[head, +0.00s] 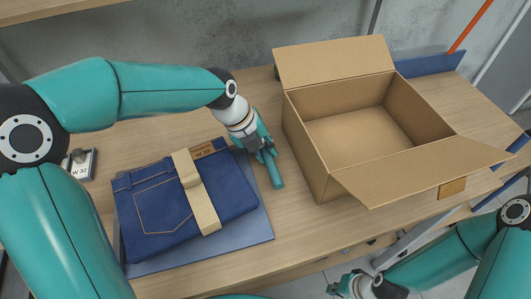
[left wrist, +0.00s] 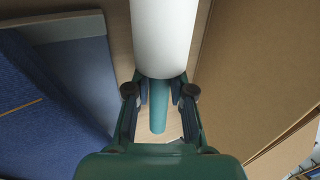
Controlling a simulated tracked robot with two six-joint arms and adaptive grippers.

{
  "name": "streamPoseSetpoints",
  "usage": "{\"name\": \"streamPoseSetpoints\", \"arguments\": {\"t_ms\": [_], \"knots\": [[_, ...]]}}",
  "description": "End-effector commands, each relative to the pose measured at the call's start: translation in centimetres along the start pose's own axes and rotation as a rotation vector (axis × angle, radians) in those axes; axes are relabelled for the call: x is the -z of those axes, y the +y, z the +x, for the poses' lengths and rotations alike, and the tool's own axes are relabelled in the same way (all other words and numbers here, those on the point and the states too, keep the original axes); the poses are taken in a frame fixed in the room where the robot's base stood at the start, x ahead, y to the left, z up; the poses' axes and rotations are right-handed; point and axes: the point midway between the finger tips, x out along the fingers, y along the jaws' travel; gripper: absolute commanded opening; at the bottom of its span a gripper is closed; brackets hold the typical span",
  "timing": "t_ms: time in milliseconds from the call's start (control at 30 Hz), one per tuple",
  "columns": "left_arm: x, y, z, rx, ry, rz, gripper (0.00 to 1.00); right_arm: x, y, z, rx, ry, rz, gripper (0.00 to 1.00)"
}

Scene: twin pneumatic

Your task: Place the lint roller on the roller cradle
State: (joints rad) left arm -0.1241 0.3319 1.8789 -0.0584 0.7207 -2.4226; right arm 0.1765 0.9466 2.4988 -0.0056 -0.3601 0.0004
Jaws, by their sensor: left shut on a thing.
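The lint roller has a white roll (left wrist: 165,38) and a teal handle (left wrist: 158,105) in the left wrist view. In the head view its teal handle (head: 276,174) sticks out below my left gripper (head: 264,150), and I cannot make out the white roll there. My left gripper, which also shows in the left wrist view (left wrist: 159,92), is shut on the lint roller, between the folded jeans and the cardboard box.
Folded jeans (head: 155,210) with a tan band lie on a blue-grey board (head: 262,222) left of the gripper. An open cardboard box (head: 300,140) stands to the right, its flaps spread. Bare table shows between jeans and box.

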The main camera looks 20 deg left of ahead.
Motion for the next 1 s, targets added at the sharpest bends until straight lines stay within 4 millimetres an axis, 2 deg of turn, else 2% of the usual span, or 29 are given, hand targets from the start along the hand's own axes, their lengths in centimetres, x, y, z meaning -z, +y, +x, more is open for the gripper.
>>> {"name": "streamPoseSetpoints", "arguments": {"t_ms": [100,433,467,600,1000], "knots": [[-0.05,0.43,0.97,0.001,-0.001,-0.001,0.0,0.0,0.01,0.03,0.0,0.0,0.0,0.0],[-0.05,0.54,1.25,0.002,-0.002,-0.001,0.0,0.0,0.1,0.29,0.0,0.0,0.0,0.0],[-0.03,0.56,1.27,0.001,-0.001,-0.001,0.23,0.0,0.11,0.3,0.0,0.0,0.0,0.0],[-0.02,0.52,1.17,0.001,-0.001,-0.001,0.47,0.0,0.07,0.2,0.0,0.0,0.0,0.0],[-0.01,0.41,0.86,0.0,-0.001,0.0,0.47,0.01,-0.04,-0.1,0.0,0.0,0.0,0.0]]}}
